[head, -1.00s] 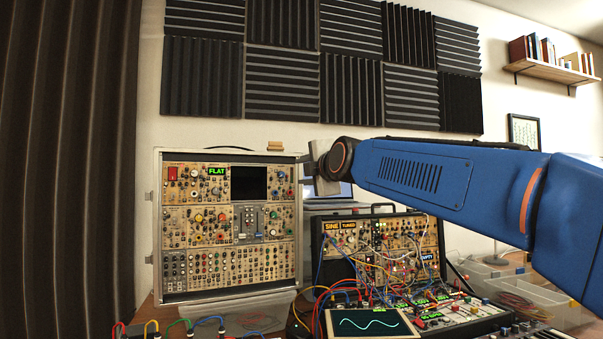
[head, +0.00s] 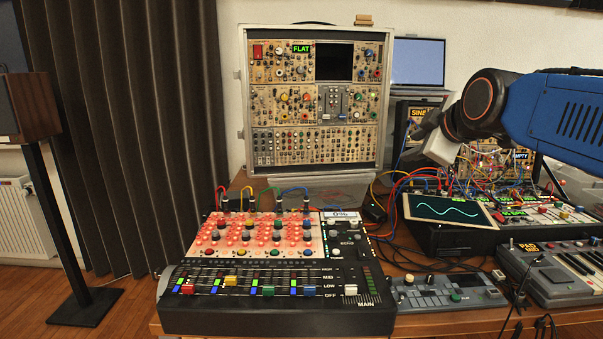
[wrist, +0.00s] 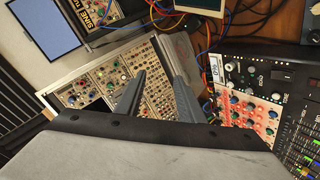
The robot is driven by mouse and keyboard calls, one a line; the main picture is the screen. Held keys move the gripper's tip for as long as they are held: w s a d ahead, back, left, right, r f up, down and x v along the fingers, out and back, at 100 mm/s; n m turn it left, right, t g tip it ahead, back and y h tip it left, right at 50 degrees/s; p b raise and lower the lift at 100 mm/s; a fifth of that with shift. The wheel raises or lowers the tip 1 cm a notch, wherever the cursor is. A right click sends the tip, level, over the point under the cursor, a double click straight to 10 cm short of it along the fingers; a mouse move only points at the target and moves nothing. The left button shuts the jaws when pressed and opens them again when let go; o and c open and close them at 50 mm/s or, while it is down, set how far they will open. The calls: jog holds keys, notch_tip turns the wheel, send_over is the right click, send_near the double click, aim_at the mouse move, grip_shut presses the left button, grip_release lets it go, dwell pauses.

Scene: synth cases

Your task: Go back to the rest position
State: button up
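My gripper shows in the wrist view (wrist: 156,62), with two dark grey fingers standing apart and nothing between them. In the head view my blue arm comes in from the right, and the gripper end (head: 424,128) hangs in the air above the desk, in front of the patched modular case. It overlaps part of that case in the picture. The finger gap is hard to make out in the head view. The task names no object.
A tall synth case (head: 247,100) with a "FLAT" display stands at the back. A mixer (head: 210,318) with coloured faders is at the front. An oscilloscope screen (head: 450,209), cables and a keyboard (head: 566,270) crowd the right. A speaker stand (head: 60,215) is at left.

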jog(key=s+d+f+m+g, duration=0.1)
jog(key=s+f+m, duration=0.3)
jog(key=s+f, duration=0.5)
jog(key=s+d+f+m+g, duration=0.1)
jog(key=s+f+m+g, duration=0.3)
jog(key=s+f, duration=0.4)
jog(key=s+d+f+m+g+h, duration=0.1)
jog(key=s+f+m, duration=0.3)
jog(key=s+f, duration=0.5)
notch_tip(320, 180, down, 5)
jog(key=shift+s+d+f+m+g, duration=0.1)
jog(key=shift+s+d+m+g, duration=0.2)
jog(key=shift+g, duration=0.5)
